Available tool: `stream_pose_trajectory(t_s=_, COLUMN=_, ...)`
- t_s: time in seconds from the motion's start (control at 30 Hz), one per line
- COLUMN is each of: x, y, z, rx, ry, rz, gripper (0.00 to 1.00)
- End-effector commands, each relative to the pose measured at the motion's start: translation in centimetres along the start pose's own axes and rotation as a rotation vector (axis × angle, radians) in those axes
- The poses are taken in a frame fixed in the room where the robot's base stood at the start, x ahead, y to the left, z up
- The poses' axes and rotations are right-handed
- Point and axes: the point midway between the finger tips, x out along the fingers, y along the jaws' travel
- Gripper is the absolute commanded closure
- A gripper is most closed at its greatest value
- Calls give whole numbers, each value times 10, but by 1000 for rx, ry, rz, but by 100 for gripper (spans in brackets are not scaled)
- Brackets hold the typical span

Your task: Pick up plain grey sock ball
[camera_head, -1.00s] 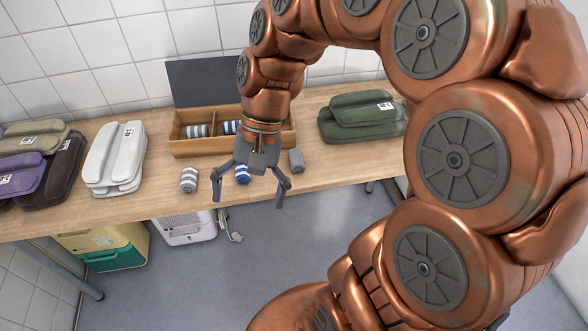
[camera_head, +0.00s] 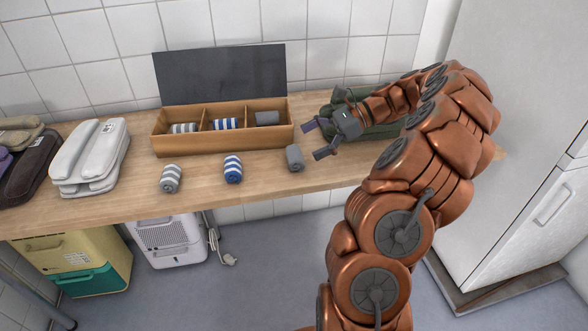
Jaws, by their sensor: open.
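A plain grey sock ball (camera_head: 295,157) lies on the wooden table (camera_head: 345,176), in front of the box's right end. Another plain grey sock ball (camera_head: 267,118) sits in the right compartment of the wooden box (camera_head: 222,139). A grey-and-white striped ball (camera_head: 171,179) and a blue-and-white striped ball (camera_head: 233,169) lie on the table to the left. My gripper (camera_head: 313,140) is open and empty, pointing left, just right of and above the loose grey ball. I cannot tell whether it touches the ball.
The box's left compartment holds a grey striped ball (camera_head: 184,128), the middle one a blue striped ball (camera_head: 226,124). A dark lid (camera_head: 220,75) stands behind. Green folded fabric (camera_head: 378,130) lies behind my gripper. White folded fabric (camera_head: 92,157) lies left. A white cabinet (camera_head: 520,130) stands right.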

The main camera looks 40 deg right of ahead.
Motion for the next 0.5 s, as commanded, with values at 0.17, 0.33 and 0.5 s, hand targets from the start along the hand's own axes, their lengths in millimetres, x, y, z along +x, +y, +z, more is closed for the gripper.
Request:
stream_pose_trajectory(t_s=0.17, x=-18, y=-7, z=-30, rx=70, ry=-25, rz=-58, gripper=0)
stream_pose_trajectory(t_s=0.33, x=-10, y=-8, z=-31, rx=81, ry=-31, rz=-61, gripper=0)
stream_pose_trajectory(t_s=0.5, x=5, y=-9, z=-31, rx=80, ry=-30, rz=-60, gripper=0)
